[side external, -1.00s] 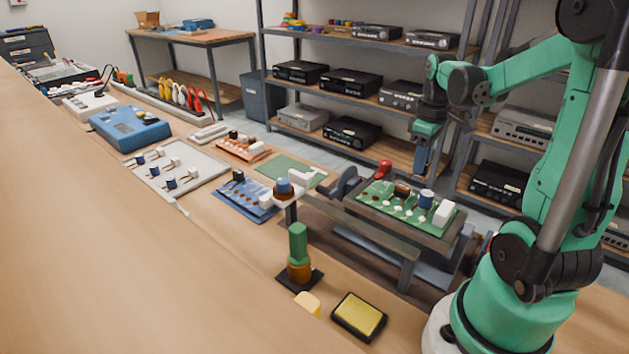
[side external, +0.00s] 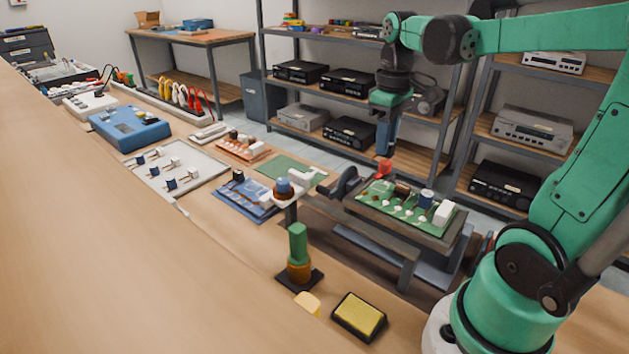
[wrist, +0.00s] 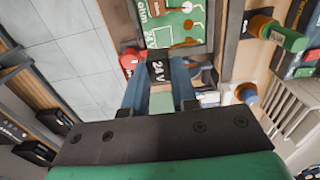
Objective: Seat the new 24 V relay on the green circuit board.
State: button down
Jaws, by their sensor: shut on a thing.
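The green circuit board (side external: 392,210) is clamped in a holder at the right of the bench, with several parts on it. Its printed top also shows at the top of the wrist view (wrist: 178,12), with white "24 V" lettering. My gripper (side external: 385,151) points down above the back left of the board. In the wrist view, the blue fingers of my gripper (wrist: 160,82) are shut on a black relay (wrist: 158,71) marked "24 V". The relay is apart from the board in the side view, where I cannot make it out clearly.
A red knob-like piece (side external: 384,168) stands at the board's back left edge. A blue board (side external: 243,200) and a grey tray (side external: 190,180) of small parts lie to the left.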

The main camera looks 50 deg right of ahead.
aim_at(378, 185)
jog(key=shift+w+a+f, duration=0.1)
jog(key=shift+a+f, duration=0.15)
jog(key=shift+a, duration=0.05)
jog(key=shift+f, duration=2.6)
jog(key=shift+f, duration=0.2)
jog(key=shift+c, duration=1.1)
grip_release()
jog(key=shift+d+r, duration=0.1)
jog(key=shift+r, duration=2.9)
